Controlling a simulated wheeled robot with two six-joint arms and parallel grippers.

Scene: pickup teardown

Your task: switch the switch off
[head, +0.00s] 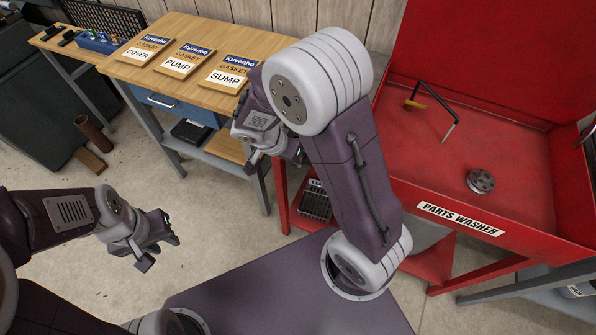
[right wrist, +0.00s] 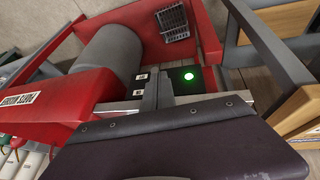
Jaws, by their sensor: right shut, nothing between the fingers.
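I cannot clearly make out the switch in either view. In the right wrist view a round green light (right wrist: 188,76) glows on a dark block right beside my fingers; I cannot tell whether it belongs to my gripper. My right gripper (right wrist: 158,88) is shut and empty, in front of the red parts washer (right wrist: 65,92). In the head view the parts washer (head: 400,150) stands at the right; my right arm hides part of its left end. My left gripper (head: 157,252) is open and empty over the floor at the left, with a small green spot on it.
A wooden workbench (head: 222,93) with several gasket boards stands at the back. A black basket (right wrist: 175,24) and a grey cylinder (right wrist: 110,55) are by the washer's lower part.

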